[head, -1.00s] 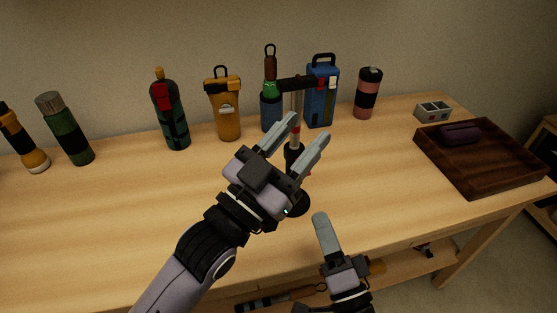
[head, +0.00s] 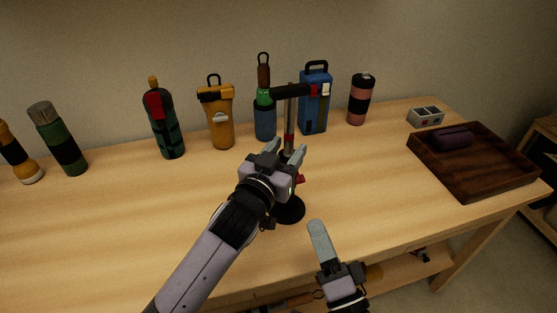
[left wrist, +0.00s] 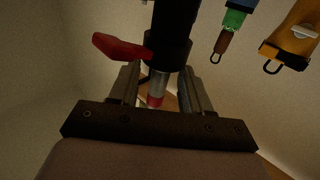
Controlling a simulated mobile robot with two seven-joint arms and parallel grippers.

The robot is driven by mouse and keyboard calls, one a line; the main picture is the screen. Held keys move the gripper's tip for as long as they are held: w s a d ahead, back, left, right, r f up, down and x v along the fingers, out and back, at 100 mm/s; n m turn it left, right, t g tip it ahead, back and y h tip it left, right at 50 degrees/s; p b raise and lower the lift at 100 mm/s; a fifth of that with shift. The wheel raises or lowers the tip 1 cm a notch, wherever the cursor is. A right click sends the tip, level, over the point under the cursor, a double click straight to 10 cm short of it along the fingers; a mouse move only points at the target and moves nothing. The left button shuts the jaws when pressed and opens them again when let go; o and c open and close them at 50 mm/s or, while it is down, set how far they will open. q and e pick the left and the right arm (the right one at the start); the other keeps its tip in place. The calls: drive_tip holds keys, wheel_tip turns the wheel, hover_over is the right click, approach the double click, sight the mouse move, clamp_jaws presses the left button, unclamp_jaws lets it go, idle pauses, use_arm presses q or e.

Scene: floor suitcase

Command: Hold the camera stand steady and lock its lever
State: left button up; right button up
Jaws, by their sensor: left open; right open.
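The camera stand (head: 290,128) stands upright on the table, with a round black base (head: 289,210), a metal pole and a black top arm (head: 291,91). Its red lever (head: 300,179) sticks out low on the pole, and shows large in the left wrist view (left wrist: 120,47) beside a black collar (left wrist: 170,42). My left gripper (head: 285,151) is open at the pole; in the left wrist view its fingers lie on either side of the metal pole (left wrist: 158,84). Whether they touch it I cannot tell. My right gripper (head: 319,237) is open and empty near the front edge; one finger shows clearly.
A wooden tray (head: 480,183) lies at the right. The table's front left is clear.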

use_arm(q)
drive_tip(key=shift+w+d, duration=0.25)
drive_tip(key=shift+w, duration=0.45)
clamp_jaws()
drive_tip(key=shift+o, duration=0.7)
unclamp_jaws()
drive_tip(key=shift+s, duration=0.1)
drive_tip(key=v, duration=1.2)
